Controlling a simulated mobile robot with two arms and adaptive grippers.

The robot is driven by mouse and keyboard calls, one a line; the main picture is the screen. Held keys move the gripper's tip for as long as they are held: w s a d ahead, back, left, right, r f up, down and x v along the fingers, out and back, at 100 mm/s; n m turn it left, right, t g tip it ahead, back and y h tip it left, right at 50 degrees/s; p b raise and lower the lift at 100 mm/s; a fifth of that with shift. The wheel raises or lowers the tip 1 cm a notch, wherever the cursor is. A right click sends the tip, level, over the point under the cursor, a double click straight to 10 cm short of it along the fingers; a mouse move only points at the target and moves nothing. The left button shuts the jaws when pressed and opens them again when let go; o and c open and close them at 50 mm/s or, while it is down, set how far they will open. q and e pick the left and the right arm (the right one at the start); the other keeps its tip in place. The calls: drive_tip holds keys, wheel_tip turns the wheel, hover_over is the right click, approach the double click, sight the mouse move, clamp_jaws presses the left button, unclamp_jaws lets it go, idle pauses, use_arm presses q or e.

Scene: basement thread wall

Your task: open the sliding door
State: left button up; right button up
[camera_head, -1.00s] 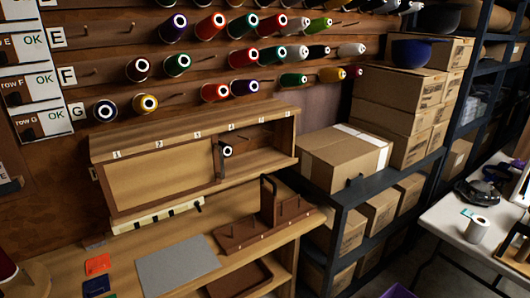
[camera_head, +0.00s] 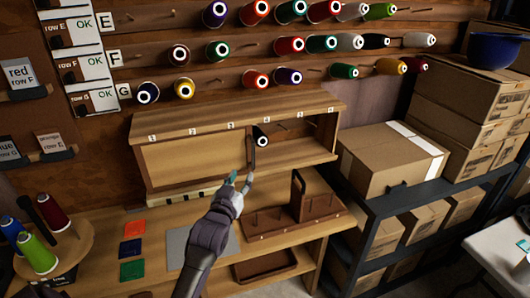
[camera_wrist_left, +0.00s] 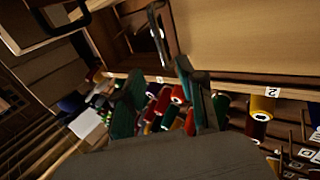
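The sliding door is a light wooden panel (camera_head: 190,160) covering the left part of the wall cabinet (camera_head: 300,112). A dark upright handle (camera_head: 252,150) stands at its right edge, and it also shows in the left wrist view (camera_wrist_left: 158,35). Right of the handle the cabinet is open, with a black spool (camera_head: 263,141) inside. My left gripper (camera_head: 241,176) is just below and left of the handle, apart from it as far as I can see. In the left wrist view its two fingers (camera_wrist_left: 160,95) are spread with nothing between them. My right gripper is not in view.
Below the cabinet is a wooden bench with a brown peg rack (camera_head: 300,215), a grey mat (camera_head: 190,247) and coloured squares. A round spool stand (camera_head: 75,240) is at left. Cardboard boxes (camera_head: 395,160) fill a dark shelf at right. Thread spools hang above.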

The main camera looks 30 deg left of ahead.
sight(252, 156)
use_arm(q)
drive_tip(key=p+x, duration=0.2)
drive_tip(key=x, duration=1)
drive_tip(key=shift+w+a+f, duration=0.15)
drive_tip(key=shift+w, duration=0.2)
clamp_jaws()
